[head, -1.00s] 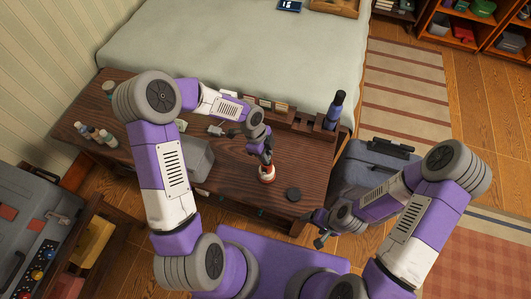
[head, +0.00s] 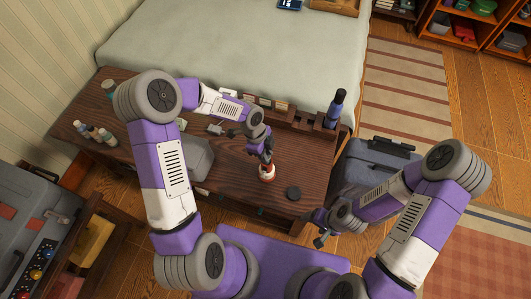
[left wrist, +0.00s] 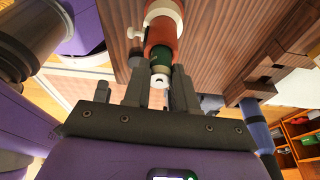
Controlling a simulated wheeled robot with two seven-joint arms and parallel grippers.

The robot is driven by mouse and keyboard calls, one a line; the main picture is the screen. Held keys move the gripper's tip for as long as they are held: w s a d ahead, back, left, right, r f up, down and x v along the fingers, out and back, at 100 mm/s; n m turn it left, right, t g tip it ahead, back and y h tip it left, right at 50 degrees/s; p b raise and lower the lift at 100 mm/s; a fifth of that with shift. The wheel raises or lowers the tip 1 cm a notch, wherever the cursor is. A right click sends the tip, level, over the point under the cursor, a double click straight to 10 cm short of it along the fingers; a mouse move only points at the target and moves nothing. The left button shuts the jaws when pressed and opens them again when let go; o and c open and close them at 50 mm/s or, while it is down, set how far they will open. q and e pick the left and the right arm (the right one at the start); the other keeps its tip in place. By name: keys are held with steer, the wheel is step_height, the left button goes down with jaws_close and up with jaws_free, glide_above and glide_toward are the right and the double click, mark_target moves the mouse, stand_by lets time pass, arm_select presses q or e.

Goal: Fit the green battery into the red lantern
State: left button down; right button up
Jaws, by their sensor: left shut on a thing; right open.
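The red lantern (head: 267,174), with white bands, stands on the dark wooden bench near its front edge. In the left wrist view the lantern (left wrist: 163,28) is straight beyond my fingers. My left gripper (head: 268,152) is above the lantern and shut on the green battery (left wrist: 160,57). The battery lines up with the lantern's open end and appears to meet it. How deep it sits inside is hard to tell. Its pale end (left wrist: 159,81) shows between my fingertips (left wrist: 159,88). My right gripper (head: 317,228) is open and empty, off the bench's front right corner.
A dark round disc (head: 293,193) lies on the bench right of the lantern. A grey box (head: 198,160) is to the left, small bottles (head: 95,133) farther left. A blue bottle (head: 335,108) stands in a wooden rack at the back right. A grey suitcase (head: 367,165) stands beside the bench.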

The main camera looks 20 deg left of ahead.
arm_select(q)
steer(key=shift+f+b, duration=0.55)
steer(key=shift+f, duration=0.25)
stand_by(0.6)
steer(key=shift+c, duration=2.2)
jaws_free()
step_height(320, 180, up, 8)
steer(key=p, duration=0.7)
